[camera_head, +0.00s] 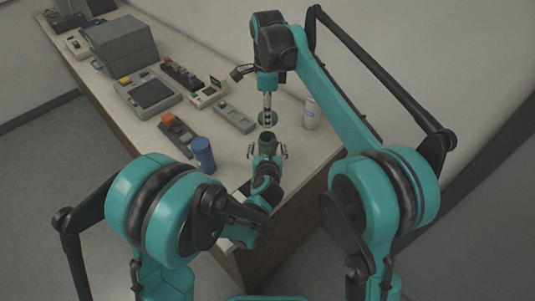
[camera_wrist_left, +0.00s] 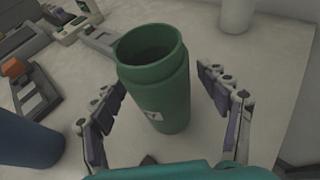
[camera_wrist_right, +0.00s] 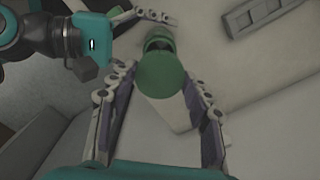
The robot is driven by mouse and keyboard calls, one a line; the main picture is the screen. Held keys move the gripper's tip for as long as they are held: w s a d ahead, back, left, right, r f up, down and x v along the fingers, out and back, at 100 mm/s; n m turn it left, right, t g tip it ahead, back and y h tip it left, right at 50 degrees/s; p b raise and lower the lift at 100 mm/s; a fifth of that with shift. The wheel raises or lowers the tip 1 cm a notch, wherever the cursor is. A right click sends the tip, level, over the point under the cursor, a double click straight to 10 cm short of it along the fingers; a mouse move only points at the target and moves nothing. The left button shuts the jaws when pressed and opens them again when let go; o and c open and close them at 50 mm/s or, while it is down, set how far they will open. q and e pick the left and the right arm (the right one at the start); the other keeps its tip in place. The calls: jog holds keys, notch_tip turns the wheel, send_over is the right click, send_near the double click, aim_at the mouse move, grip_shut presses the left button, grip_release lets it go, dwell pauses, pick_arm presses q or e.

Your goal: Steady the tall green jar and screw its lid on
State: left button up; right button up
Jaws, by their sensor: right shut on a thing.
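The tall green jar (camera_head: 267,140) stands upright on the bench. Its open mouth and a small white label show in the left wrist view (camera_wrist_left: 155,85). My left gripper (camera_head: 267,154) is open, with one finger on each side of the jar and a visible gap to both. My right gripper (camera_head: 267,107) is shut on the round green lid (camera_head: 267,118), which it holds above and apart from the jar. In the right wrist view the lid (camera_wrist_right: 161,76) sits between the fingers and hides part of the jar (camera_wrist_right: 160,41).
A blue cylinder (camera_head: 203,154) stands left of the jar and a white cylinder (camera_head: 311,114) stands to its right. Grey devices with coloured buttons (camera_head: 150,93) line the bench on the left.

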pick_arm(q)
grip_shut()
pick_arm(e)
jog(key=shift+w+f, duration=0.1)
jog(key=shift+f, duration=2.4)
jog(key=shift+f, duration=0.1)
jog(key=shift+f, duration=0.8)
jog(key=shift+f, duration=0.55)
